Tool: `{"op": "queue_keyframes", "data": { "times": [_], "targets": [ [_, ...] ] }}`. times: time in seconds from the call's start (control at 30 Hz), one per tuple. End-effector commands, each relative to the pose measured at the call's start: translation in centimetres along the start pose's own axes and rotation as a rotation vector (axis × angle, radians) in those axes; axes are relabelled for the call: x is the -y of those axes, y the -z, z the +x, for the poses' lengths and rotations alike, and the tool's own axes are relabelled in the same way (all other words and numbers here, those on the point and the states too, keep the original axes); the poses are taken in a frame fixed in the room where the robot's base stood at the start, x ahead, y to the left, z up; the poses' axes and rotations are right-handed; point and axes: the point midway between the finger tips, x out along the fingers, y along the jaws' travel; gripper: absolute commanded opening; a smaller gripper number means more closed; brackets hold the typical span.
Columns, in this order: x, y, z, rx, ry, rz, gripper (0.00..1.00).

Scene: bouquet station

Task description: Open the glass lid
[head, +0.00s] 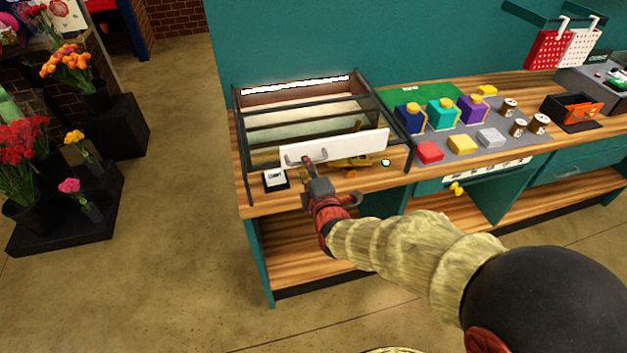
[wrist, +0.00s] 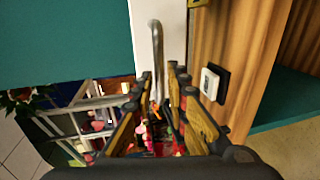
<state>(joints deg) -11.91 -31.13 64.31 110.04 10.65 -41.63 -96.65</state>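The glass lid (head: 305,112) is a dark-framed pane over a case on the wooden counter, with a white front panel (head: 350,147). A metal bar handle (head: 306,157) is on the panel's left part; it also shows in the wrist view (wrist: 156,45). My gripper (head: 306,164) is at the handle, reaching in from the front. In the wrist view my gripper's two fingers (wrist: 160,88) stand apart, with the handle's end running between them and a gap visible. Whether a finger touches the handle is unclear. Whether the lid is fully down cannot be told.
A small white-and-black box (head: 274,179) sits at the counter's front left. Yellow tools (head: 352,162) lie by the panel. Colored boxes (head: 441,113) and jars (head: 518,127) stand on the right. Flower stands (head: 85,190) are at left, with open floor between.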

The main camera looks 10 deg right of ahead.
Motion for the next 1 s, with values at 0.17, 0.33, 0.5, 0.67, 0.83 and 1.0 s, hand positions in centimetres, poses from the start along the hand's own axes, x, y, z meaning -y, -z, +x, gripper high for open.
{"op": "queue_keyframes", "data": {
  "times": [0.17,0.33,0.5,0.67,0.83,1.0],
  "targets": [
    [-0.2,0.0,-3.8,-0.001,-0.003,0.0,0.16],
    [-0.1,0.1,-6.7,-0.001,-0.002,0.001,0.16],
    [0.0,0.0,-8.4,-0.001,0.0,0.0,0.16],
    [0.0,0.0,-8.9,0.0,0.0,0.0,0.16],
    [0.0,0.0,-8.9,0.0,0.0,0.0,0.16],
    [0.0,0.0,-8.9,0.0,0.0,0.0,0.16]
  ]
}}
